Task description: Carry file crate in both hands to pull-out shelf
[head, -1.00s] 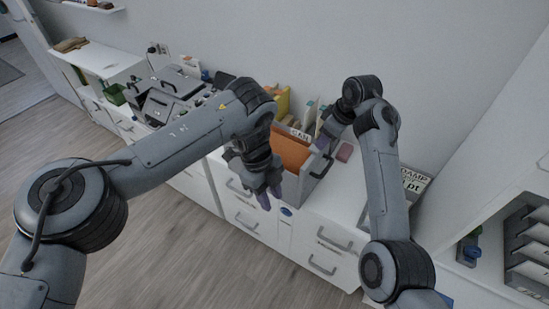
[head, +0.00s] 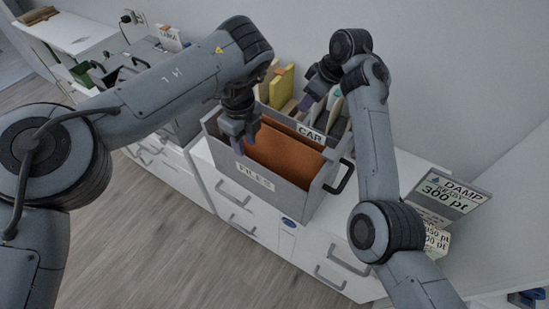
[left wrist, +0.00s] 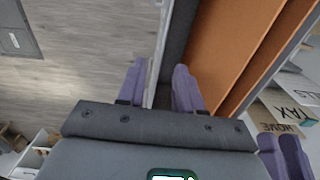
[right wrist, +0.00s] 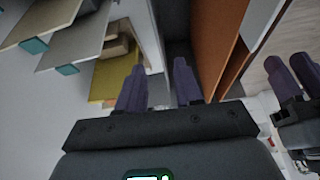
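The file crate (head: 288,186) is a grey open box with a FILES label, orange folders inside and a dark handle on its right end. It rests on the white desk. My left gripper (head: 240,146) is over its near long wall. In the left wrist view its purple fingers (left wrist: 160,88) stand apart on either side of the crate's rim. My right gripper (head: 309,98) is at the far long wall. In the right wrist view its fingers (right wrist: 160,85) also straddle a rim, with a small gap. I cannot make out the pull-out shelf for certain.
A yellow folder (head: 281,88) and other files stand behind the crate. A DAMP sign (head: 450,192) stands to the right. Dark desk equipment (head: 140,65) is to the left. White drawers (head: 235,195) with grey handles lie below, with open wooden floor in front.

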